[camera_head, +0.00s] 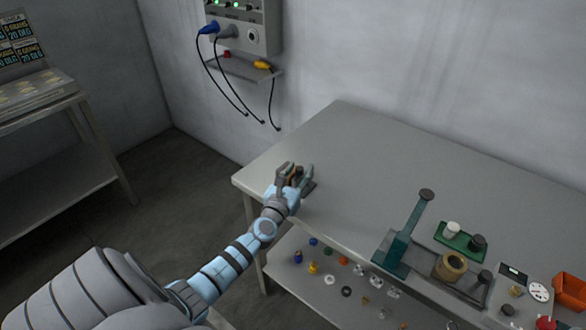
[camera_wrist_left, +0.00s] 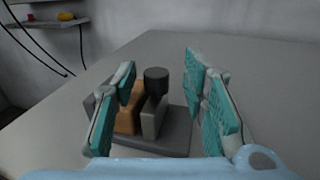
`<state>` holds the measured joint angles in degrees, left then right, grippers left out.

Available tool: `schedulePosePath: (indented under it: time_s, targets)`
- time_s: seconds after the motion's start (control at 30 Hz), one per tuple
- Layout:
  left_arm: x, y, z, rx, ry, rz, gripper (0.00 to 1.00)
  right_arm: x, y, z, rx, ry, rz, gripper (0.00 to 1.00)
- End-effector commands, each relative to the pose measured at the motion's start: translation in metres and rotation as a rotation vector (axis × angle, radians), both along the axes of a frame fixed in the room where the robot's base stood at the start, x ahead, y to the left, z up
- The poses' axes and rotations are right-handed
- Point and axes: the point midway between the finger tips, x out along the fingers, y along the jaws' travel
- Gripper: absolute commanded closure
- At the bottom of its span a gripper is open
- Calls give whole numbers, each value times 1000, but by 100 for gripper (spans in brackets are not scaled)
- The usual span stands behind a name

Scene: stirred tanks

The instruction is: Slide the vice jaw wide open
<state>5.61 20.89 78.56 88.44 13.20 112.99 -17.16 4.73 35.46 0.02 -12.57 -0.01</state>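The vice (camera_head: 309,187) is a small dark device near the left corner of the workbench, mostly hidden by my left gripper (camera_head: 294,171) in the head view. In the left wrist view the vice shows a flat grey base (camera_wrist_left: 165,145), an orange-brown block (camera_wrist_left: 128,120) and a grey block (camera_wrist_left: 154,117). A short black cylinder (camera_wrist_left: 156,80) stands by the grey block. The two blocks look close together; I cannot tell whether they touch. My left gripper also shows there (camera_wrist_left: 166,85), open, its teal-padded fingers on either side of the blocks. My right gripper is out of view.
The workbench (camera_head: 345,140) is clear behind and right of the vice. A teal press-like stand (camera_head: 400,240), a green tray (camera_head: 442,233) and small parts are further right. A wall panel (camera_head: 255,30) with hanging cables is behind. Several small items lie on the lower shelf.

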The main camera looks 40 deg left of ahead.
Motion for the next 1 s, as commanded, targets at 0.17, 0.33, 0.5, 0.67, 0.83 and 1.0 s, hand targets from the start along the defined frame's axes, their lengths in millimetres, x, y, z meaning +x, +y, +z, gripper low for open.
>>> schedulePosePath:
  time_s: [0.17,0.33,0.5,0.67,0.83,1.0]
  targets:
    - [-47,-15,-1,1,4,-3,61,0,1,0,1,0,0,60]
    - [-85,-27,0,1,4,-3,61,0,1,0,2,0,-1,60]
    - [-99,-31,0,0,2,-1,61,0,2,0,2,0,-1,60]
    - [-99,-30,0,1,1,-1,61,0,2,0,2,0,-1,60]
    - [-99,-30,0,1,1,-1,61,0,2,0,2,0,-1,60]
    - [-98,-32,1,8,2,-6,61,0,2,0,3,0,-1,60]
